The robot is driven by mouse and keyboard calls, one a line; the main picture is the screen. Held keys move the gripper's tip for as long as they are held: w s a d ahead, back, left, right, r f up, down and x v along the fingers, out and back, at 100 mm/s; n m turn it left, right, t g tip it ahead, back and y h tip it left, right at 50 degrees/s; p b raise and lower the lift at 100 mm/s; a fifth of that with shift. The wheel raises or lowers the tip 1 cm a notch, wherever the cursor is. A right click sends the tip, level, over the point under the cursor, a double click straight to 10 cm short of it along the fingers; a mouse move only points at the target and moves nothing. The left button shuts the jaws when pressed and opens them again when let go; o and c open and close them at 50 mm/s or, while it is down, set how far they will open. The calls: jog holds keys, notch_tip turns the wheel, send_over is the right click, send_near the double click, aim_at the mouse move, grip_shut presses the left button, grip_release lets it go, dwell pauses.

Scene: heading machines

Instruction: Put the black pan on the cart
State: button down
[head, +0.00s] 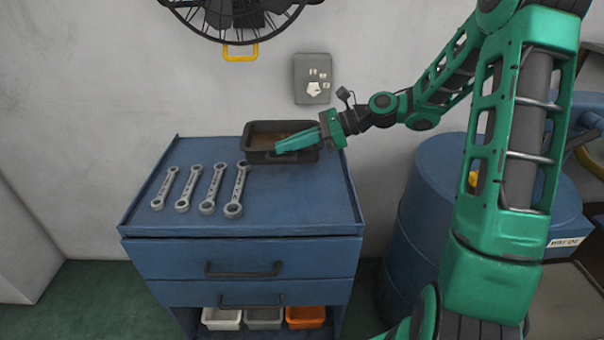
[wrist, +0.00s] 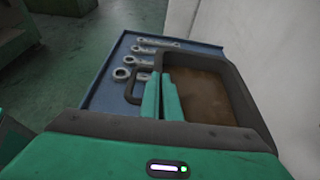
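The black pan (head: 264,157) is a rectangular tray with a brown inside, at the back right of the blue drawer cart's top (head: 270,205). It looks level; I cannot tell whether it rests on the top or hangs just above. My gripper (head: 279,147) reaches in from the right along the pan's near side. In the wrist view the fingers (wrist: 163,76) are close together with the pan's handle-side rim between them, so it looks shut on that rim. The pan (wrist: 235,98) shows right of the fingers, its handle (wrist: 131,87) left, partly hidden.
Several wrenches (head: 209,190) lie on the cart's left half. Bins (head: 262,318) sit on its lower shelf. A blue barrel (head: 417,205) stands right of the cart. The wall with a grey box (head: 312,70) and a fan (head: 238,15) is behind. The cart's front right top is clear.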

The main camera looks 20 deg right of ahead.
jog(key=shift+s+d+f, duration=0.55)
jog(key=shift+s+f, duration=0.15)
jog(key=shift+f, duration=0.5)
jog(key=shift+s+d+f, duration=0.55)
jog(key=shift+s+f, duration=0.1)
jog(key=shift+f, duration=0.5)
jog(key=shift+s+d+f, duration=0.55)
jog(key=shift+s+f, duration=0.15)
jog(key=shift+f, duration=0.5)
jog(key=c, duration=2)
grip_release()
jog(key=shift+c, duration=0.2)
jog(key=shift+o, duration=0.2)
jog(key=v, duration=1.2)
jog(key=shift+r, duration=0.1)
